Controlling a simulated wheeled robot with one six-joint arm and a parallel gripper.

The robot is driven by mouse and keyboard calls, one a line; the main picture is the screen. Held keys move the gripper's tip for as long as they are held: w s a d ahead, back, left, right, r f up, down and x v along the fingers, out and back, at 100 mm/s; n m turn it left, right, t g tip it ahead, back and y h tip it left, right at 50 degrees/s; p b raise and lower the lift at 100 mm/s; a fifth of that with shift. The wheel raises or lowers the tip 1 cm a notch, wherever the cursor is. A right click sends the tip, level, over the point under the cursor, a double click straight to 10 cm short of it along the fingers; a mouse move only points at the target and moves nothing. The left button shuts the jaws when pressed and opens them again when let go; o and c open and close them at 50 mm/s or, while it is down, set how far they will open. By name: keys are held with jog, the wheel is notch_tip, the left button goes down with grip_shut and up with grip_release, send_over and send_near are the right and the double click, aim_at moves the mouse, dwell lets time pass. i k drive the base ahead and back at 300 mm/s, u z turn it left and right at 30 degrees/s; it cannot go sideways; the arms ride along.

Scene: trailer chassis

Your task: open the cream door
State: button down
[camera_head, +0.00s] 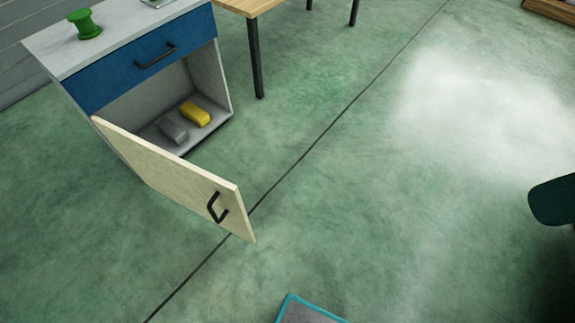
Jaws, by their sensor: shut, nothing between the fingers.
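The cream door (165,172) belongs to a small grey cabinet (60,45) at the left in the head view. The door stands wide open, swung outward from its left side, with its free edge out over the floor. A black bar handle (215,206) is on its outer face near the free edge. Inside the open compartment (205,78) lie a yellow block (195,114) and a grey block (172,131). My gripper is not in view, and nothing is seen touching the door or its handle.
A blue drawer (140,58) with a black handle is shut above the compartment. A green spool-shaped object (84,24) stands on the cabinet top. A wooden table (248,5) with dark legs is behind. The green floor (360,190) at the middle is clear.

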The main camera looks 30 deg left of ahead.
aim_at(214, 199)
jog(key=z, duration=0.45)
jog(key=k, duration=0.45)
jog(key=u, duration=1.35)
jog(key=i, duration=0.5)
jog(key=z, duration=0.05)
